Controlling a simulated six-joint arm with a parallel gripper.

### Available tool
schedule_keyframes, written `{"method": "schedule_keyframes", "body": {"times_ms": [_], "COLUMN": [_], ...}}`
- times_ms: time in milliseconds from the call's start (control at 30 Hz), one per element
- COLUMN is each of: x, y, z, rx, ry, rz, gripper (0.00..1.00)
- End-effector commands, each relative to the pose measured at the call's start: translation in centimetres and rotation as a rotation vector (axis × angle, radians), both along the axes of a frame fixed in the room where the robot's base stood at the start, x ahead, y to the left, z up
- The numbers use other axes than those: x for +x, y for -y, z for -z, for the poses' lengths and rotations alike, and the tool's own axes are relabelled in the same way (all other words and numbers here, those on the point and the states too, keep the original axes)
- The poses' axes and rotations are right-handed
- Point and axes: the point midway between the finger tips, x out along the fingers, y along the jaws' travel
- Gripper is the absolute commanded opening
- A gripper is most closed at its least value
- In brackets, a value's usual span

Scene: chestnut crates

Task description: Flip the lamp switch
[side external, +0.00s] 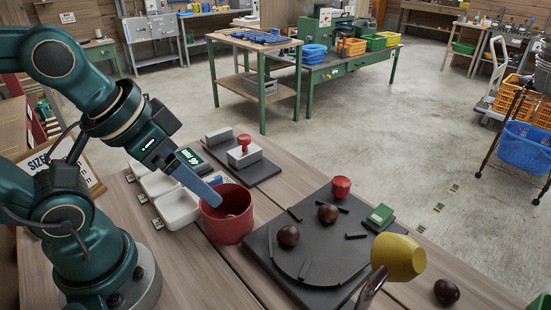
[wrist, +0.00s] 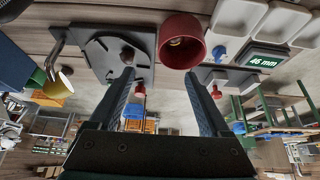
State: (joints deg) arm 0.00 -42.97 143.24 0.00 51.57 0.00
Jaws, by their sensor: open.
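A yellow lamp shade (side external: 398,257) on a dark bent stem stands at the front right of the bench; it also shows at the left of the wrist view (wrist: 58,85). I cannot tell which part is its switch. A small green-topped block (side external: 380,215) sits at the dark board's right corner, and a red knob (side external: 341,187) stands at its far edge. A red-topped grey block (side external: 243,150) is on another dark plate.
The red pot (side external: 226,228) is below my gripper. White trays (side external: 178,208) and a lit display (side external: 189,157) are beside it.

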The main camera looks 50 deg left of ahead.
Motion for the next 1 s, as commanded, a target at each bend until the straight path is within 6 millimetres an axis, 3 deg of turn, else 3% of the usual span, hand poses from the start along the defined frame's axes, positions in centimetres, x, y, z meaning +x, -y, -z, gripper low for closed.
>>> {"method": "schedule_keyframes", "body": {"times_ms": [33,200,500,667,833,1000], "x": [0.0,1.5,10.2,14.8,18.8,20.9], "y": [0.0,0.5,4.8,6.4,7.4,8.5], "z": [0.0,-1.0,-8.9,-11.8,-11.6,-8.4], "rx": [0.001,0.000,-0.167,-0.233,-0.232,-0.155], "ry": [0.000,0.080,0.480,0.624,0.680,0.651], "rz": [0.002,0.045,0.126,0.090,-0.003,-0.087], "gripper": [0.60,0.00,0.00,0.00,0.00,0.00]}}
